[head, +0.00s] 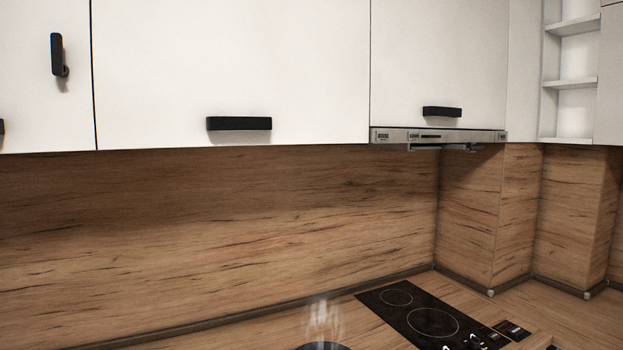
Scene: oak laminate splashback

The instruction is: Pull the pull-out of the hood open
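The hood (438,136) is a slim silver unit under the white wall cabinet at the right of the head view. Its front strip, with small dark controls and labels, looks roughly level with the cabinet front. Dark parts of its underside (450,148) show just below the strip. I cannot tell from this angle whether the pull-out stands forward at all. Neither of my grippers shows in the head view.
A black hob (425,318) lies in the wooden worktop below the hood. A dark round object (323,346) with wisps above it is at the bottom edge. White cabinets with black handles (239,124) line the top. Open shelves (570,85) stand at right.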

